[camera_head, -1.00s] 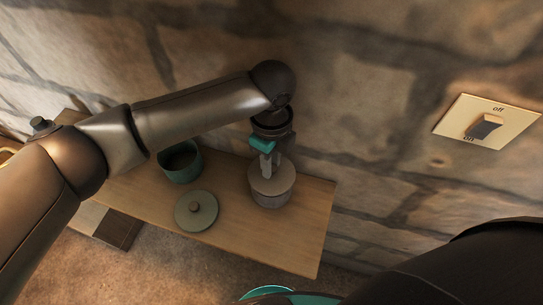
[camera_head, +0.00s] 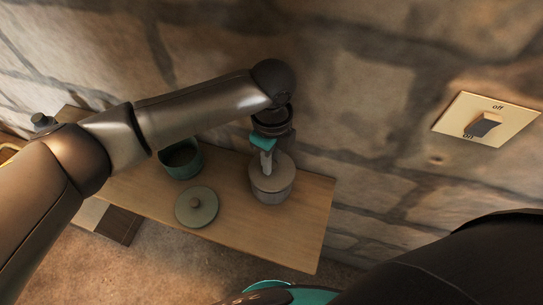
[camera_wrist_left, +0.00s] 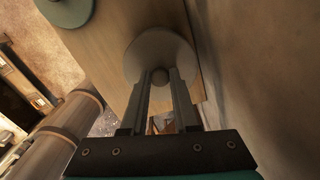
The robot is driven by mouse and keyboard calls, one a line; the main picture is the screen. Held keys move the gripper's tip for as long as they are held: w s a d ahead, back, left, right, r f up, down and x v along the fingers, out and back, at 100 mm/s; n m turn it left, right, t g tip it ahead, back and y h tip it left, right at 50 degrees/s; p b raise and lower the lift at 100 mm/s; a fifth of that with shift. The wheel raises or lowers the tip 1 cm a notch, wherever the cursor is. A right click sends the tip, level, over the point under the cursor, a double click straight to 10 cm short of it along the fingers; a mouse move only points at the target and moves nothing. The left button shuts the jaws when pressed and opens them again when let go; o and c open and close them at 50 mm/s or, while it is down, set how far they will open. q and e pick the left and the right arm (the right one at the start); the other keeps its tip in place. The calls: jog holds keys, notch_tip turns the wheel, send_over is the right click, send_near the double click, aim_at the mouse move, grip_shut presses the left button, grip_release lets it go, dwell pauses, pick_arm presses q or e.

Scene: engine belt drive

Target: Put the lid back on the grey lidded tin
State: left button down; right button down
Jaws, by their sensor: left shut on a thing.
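My left gripper (camera_head: 267,170) points down over the grey tin (camera_head: 273,196) near the right end of the shelf. It is shut on the knob of the grey lid (camera_head: 284,176). In the left wrist view the round lid (camera_wrist_left: 160,45) lies below the fingers, with its knob (camera_wrist_left: 160,77) between the fingertips. The lid covers the tin's mouth and looks level and about centred. I cannot tell whether it rests fully on the rim or hovers just above it. My right gripper is not in view.
An open teal tin (camera_head: 183,161) stands to the left on the wooden shelf (camera_head: 300,225). A grey-green lid with a knob (camera_head: 196,207) lies in front of it. The stone wall is close behind. A switch plate (camera_head: 487,120) is at the right.

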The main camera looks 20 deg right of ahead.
pick_arm(q)
jog(key=shift+s+p, duration=0.1)
jog(key=shift+p, duration=0.35)
dwell(0.6)
jog(key=shift+c, duration=0.6)
grip_release()
jog(key=shift+r+p, duration=3.55)
jog(key=shift+p, duration=0.2)
grip_shut()
